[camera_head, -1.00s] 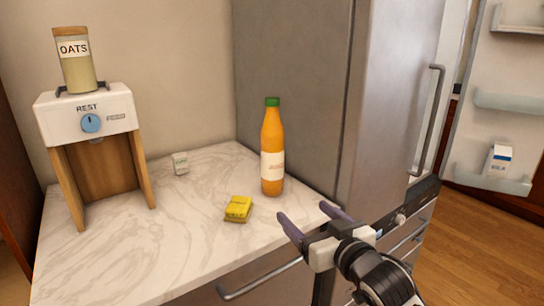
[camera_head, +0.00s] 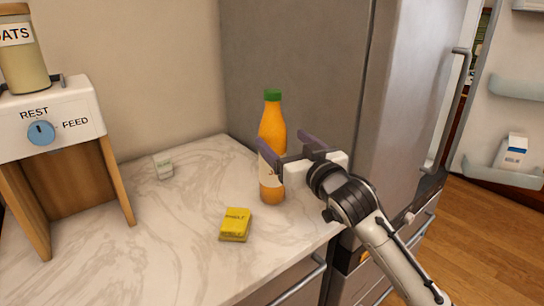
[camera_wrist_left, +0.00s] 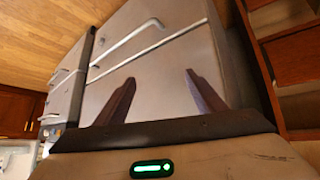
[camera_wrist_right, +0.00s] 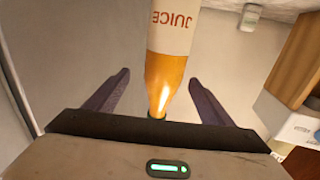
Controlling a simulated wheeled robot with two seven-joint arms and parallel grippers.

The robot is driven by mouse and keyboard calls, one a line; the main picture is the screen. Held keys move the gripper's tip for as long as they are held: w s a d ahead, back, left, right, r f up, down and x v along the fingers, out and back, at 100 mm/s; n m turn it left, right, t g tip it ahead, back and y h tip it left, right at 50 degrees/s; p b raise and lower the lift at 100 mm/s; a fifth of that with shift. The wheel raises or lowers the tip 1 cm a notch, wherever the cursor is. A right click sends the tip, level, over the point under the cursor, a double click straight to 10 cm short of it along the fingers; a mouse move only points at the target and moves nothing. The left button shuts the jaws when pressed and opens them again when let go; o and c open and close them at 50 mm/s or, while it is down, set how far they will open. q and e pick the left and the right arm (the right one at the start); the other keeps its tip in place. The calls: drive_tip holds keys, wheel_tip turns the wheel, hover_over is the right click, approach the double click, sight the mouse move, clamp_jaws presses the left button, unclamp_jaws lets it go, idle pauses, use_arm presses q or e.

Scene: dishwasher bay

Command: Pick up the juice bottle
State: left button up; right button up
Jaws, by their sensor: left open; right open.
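The juice bottle (camera_head: 272,128), orange with a green cap and pale label, stands upright on the marble counter beside the fridge. My right gripper (camera_head: 283,145) is open at its right side, at about label height. One finger crosses in front of the label; the other shows just right of the bottle. In the right wrist view the bottle (camera_wrist_right: 170,72) appears between the spread fingers, with a gap on each side. My left gripper (camera_wrist_left: 160,88) is open and empty in the left wrist view, facing grey cabinet or appliance fronts; it is out of the head view.
A small pale box (camera_head: 163,167) is further back. The feeder with a dial (camera_head: 41,133) stands left. The fridge (camera_head: 300,65) is close behind the bottle.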

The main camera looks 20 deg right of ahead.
sight(273, 131)
drive_tip(key=w, duration=0.2)
drive_tip(key=w+a+p, duration=0.1)
drive_tip(key=w, duration=0.1)
drive_tip(key=shift+w+a+r, duration=0.1)
drive_tip(key=shift+w, duration=0.5)
clamp_jaws()
use_arm(q)
drive_tip(key=shift+w+r, duration=0.3)
drive_tip(key=shift+r, duration=0.35)
use_arm(e)
drive_tip(key=shift+r, duration=0.25)
